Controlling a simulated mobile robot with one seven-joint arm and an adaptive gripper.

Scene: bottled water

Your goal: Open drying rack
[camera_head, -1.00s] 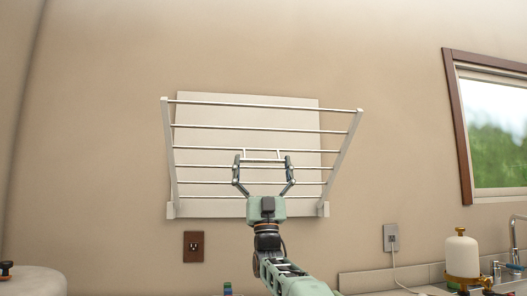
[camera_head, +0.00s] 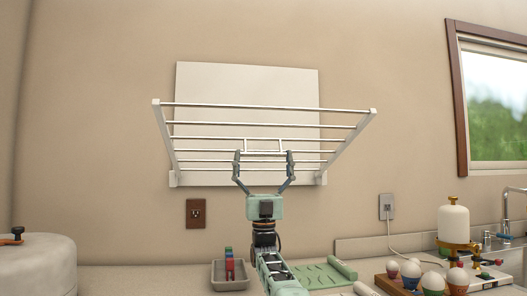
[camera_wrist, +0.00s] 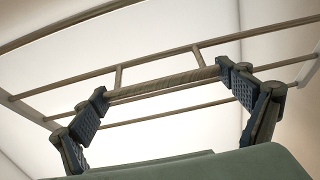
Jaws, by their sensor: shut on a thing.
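The drying rack (camera_head: 341,147) is mounted on the wall, its rod frame hinged at the bottom and tilted well out from its white back panel (camera_head: 247,84). A small handle (camera_head: 263,152) sits among the rods near the middle. My gripper (camera_head: 264,157) is at this handle, with one finger at each end of it. In the wrist view, the handle bar (camera_wrist: 165,85) lies between the two finger pads of my gripper (camera_wrist: 167,92), which touch its ends.
Below on the counter are a grey tray (camera_head: 231,284) with colored items, a green mat (camera_head: 318,276), egg cups on a board (camera_head: 425,280) and a soap dispenser (camera_head: 453,222). A white round tank (camera_head: 40,265) stands at left.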

